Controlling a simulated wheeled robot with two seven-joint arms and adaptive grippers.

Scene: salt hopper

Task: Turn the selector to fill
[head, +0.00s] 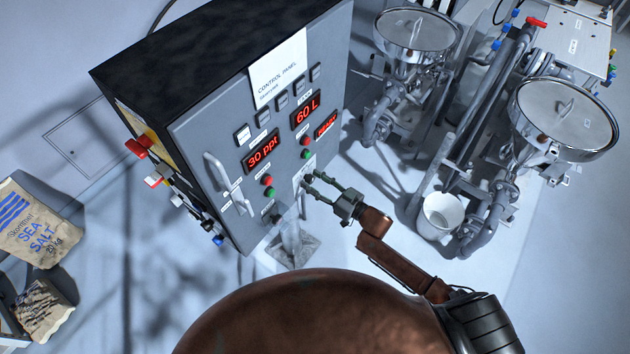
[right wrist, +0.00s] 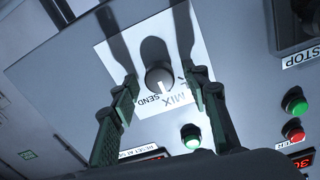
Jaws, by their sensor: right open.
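The selector is a dark round knob (right wrist: 158,78) on a white plate (right wrist: 120,52) in the right wrist view. A white mark on the knob points down in that view, towards the SEND and MIX labels; I cannot tell which it meets. Another label beside MIX is mostly hidden by a finger. In the head view the plate (head: 302,171) is on the lower right of the control panel (head: 195,135). My right gripper (head: 309,183) is open in front of it. In the right wrist view its fingers (right wrist: 165,92) are either side of the knob, apparently not touching. My left gripper is not in view.
Red and green buttons (right wrist: 295,130) and a lit green button (right wrist: 190,130) are near the selector. A panel handle (head: 227,184) is at the left. Steel hoppers (head: 560,118), pipes and a white bucket (head: 440,214) stand at the right. Salt bags (head: 35,225) lie far left.

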